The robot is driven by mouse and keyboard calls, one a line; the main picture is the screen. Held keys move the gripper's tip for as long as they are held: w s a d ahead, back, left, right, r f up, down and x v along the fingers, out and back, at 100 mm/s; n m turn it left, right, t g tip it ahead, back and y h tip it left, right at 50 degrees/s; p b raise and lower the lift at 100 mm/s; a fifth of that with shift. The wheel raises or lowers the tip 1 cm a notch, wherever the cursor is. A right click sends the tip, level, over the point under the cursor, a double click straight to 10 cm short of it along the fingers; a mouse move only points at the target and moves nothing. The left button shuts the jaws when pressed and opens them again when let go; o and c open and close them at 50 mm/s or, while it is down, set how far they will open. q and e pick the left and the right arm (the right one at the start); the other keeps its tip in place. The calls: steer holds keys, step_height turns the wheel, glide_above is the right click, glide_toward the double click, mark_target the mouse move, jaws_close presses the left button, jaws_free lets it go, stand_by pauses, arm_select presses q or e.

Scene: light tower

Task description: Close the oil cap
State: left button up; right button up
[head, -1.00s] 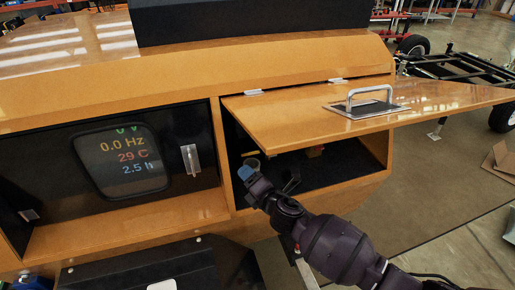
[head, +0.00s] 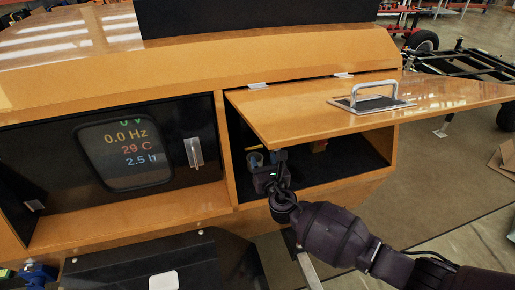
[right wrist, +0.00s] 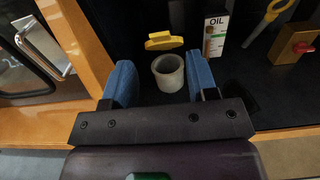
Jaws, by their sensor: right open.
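The oil cap (right wrist: 165,41) is a yellow piece that stands open just behind a pale, round filler neck (right wrist: 168,73) in the right wrist view. The mouth of the neck is uncovered. My right gripper (right wrist: 160,85) is open, with one blue finger on each side of the neck and the cap beyond the fingertips. I cannot tell whether a finger touches the neck. In the head view my right gripper (head: 265,161) reaches into the open compartment (head: 345,172), and its arm hides part of the inside. My left gripper is not in view.
A raised orange panel (head: 300,118) with a metal handle (head: 374,90) overhangs the compartment. In the right wrist view, an OIL label (right wrist: 215,35), a yellow-handled tool (right wrist: 268,18) and a red knob on a yellow box (right wrist: 296,45) are to the right. A display (head: 130,155) is at left.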

mark_target(257, 147)
steer(key=shift+w+a+b, duration=0.15)
steer(key=shift+w+a, duration=0.05)
steer(key=shift+w, duration=0.9)
steer(key=shift+w+a+b, duration=0.2)
steer(key=shift+w+a, duration=0.05)
steer(key=shift+w, duration=0.9)
steer(key=shift+w+a+b, duration=0.15)
steer(key=shift+w+a, duration=0.05)
steer(key=shift+w, duration=0.9)
jaws_close()
